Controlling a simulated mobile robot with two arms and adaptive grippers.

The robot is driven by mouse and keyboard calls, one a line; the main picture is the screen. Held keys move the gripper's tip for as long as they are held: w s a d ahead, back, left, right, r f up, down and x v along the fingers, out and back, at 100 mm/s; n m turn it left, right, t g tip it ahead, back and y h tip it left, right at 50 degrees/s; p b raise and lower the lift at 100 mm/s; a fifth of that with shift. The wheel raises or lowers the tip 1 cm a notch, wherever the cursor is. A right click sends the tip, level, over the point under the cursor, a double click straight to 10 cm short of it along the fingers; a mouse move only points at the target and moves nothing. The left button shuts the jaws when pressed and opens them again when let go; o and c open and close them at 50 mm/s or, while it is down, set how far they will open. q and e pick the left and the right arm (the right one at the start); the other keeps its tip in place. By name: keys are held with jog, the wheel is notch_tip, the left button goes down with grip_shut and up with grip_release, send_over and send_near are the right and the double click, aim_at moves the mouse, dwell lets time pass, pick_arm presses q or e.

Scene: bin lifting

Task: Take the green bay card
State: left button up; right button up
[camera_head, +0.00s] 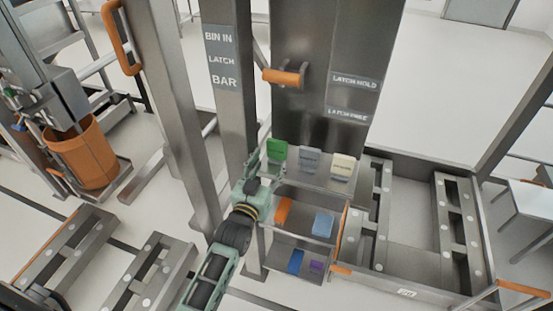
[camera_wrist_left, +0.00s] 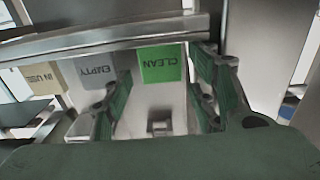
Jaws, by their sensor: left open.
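The green bay card (camera_head: 277,149) stands at the left end of the upper card shelf in the head view. In the left wrist view the green card (camera_wrist_left: 162,65) reads CLEAN and appears upside down. My left gripper (camera_head: 264,172) is just in front of and below the card in the head view. In the left wrist view its fingers (camera_wrist_left: 163,92) are spread apart, with the card showing between and beyond them. No contact with the card is visible. My right gripper is not in view.
A grey card (camera_head: 309,158) marked EMPTY and a cream card (camera_head: 342,167) marked IN USE stand right of the green one. Lower shelves hold orange (camera_head: 284,210), blue and purple items. A steel post (camera_head: 226,90) rises left of the shelf. An orange latch handle (camera_head: 283,76) is above.

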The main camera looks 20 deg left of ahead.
aim_at(276, 150)
pick_arm(q)
jog(key=shift+w+f, duration=0.15)
jog(key=shift+w, duration=0.55)
jog(key=shift+w+d+b, duration=0.1)
jog(key=shift+w+b, duration=0.35)
jog(key=shift+w, duration=0.2)
jog(key=w+b, duration=0.3)
jog(key=w, duration=0.1)
jog(key=shift+w, duration=0.35)
jog(key=shift+r, duration=0.25)
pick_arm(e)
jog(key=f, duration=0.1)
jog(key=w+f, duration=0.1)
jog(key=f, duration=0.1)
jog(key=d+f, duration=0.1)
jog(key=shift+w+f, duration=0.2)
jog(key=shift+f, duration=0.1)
pick_arm(q)
jog(key=c, duration=0.8)
jog(key=shift+c, duration=0.2)
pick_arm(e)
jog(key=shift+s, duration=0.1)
pick_arm(q)
jog(key=shift+r, duration=0.15)
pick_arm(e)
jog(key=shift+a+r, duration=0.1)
